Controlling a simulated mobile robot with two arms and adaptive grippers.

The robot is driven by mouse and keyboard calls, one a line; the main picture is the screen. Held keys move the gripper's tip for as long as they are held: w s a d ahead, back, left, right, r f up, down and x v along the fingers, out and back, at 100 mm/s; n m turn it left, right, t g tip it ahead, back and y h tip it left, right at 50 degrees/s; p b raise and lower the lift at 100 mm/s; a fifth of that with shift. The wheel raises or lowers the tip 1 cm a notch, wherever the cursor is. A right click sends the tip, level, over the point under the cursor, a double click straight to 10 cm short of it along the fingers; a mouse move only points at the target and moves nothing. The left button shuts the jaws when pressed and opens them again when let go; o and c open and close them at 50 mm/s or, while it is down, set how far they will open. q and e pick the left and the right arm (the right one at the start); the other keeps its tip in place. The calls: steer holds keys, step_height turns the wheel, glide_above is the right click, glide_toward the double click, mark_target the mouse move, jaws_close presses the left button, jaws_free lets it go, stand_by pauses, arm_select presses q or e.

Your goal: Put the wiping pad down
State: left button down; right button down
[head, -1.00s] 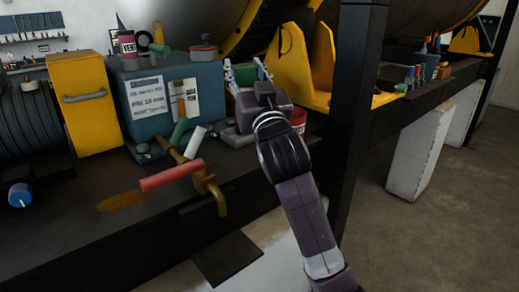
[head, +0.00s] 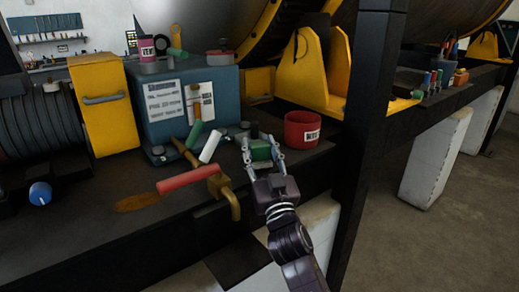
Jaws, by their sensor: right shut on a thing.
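My right gripper (head: 262,146) is low over the dark bench top, its fingers pointing away from me. It is shut on a small green block, the wiping pad (head: 261,151), with one finger on each side. The pad is at or just above the bench surface; I cannot tell whether it touches. The gripper's palm hides part of its near side. My left gripper is not in view.
A red labelled tub (head: 302,131) stands close right of the pad. Left are a white cylinder (head: 211,146), a green cylinder (head: 194,135) and a red-handled brass valve (head: 188,180). Behind is a blue-grey box (head: 170,105). A black post (head: 361,130) rises at right.

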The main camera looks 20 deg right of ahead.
steer(key=shift+f, duration=0.15)
steer(key=shift+f, duration=0.25)
steer(key=c, duration=1.2)
jaws_free()
steer(key=shift+r, duration=0.2)
steer(key=shift+b+v, duration=1.85)
steer(key=shift+v, duration=4.2)
steer(key=shift+a+r, duration=0.1)
